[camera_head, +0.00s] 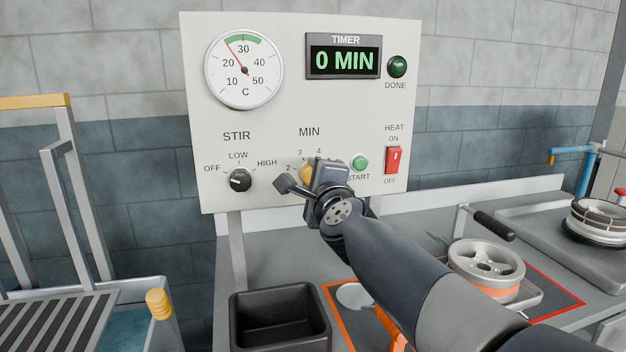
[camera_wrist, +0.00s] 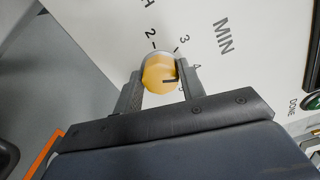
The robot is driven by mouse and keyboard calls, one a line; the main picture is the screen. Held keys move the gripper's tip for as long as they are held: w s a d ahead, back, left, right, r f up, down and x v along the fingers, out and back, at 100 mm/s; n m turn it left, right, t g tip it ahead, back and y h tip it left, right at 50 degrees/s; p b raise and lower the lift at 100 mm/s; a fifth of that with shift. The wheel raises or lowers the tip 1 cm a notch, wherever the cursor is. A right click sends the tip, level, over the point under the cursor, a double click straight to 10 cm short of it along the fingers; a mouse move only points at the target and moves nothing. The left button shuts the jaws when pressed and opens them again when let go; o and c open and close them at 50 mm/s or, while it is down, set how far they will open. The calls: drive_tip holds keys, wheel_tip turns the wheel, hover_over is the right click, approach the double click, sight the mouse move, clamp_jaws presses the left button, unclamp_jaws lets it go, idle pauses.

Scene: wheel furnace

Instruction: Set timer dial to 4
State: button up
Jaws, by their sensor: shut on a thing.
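The timer dial (camera_head: 306,173) is a round yellow-orange knob under the MIN label on the white panel, partly hidden by my gripper (camera_head: 310,182) in the head view. In the wrist view my gripper (camera_wrist: 160,78) is shut on the dial (camera_wrist: 158,70), one finger on each side. Numbers 2, 3 and 4 show around the dial; a further mark beside the right finger is mostly hidden. A dark line on the knob face points toward the right finger; I cannot tell exactly which number it meets. The timer display (camera_head: 343,62) reads 0 MIN.
The green START button (camera_head: 360,163) sits close to the right of my gripper. The red HEAT switch (camera_head: 395,160) is further right and the black STIR knob (camera_head: 240,180) is to the left. A black bin (camera_head: 280,318) and a wheel (camera_head: 486,268) stand below on the bench.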

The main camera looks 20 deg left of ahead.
idle(0.3)
drive_tip(key=o, duration=1)
drive_tip(key=shift+v, duration=5.4)
drive_tip(key=shift+a, duration=0.1)
drive_tip(key=x, duration=1)
drive_tip(key=shift+w+a, duration=0.1)
drive_tip(key=shift+w, duration=0.3)
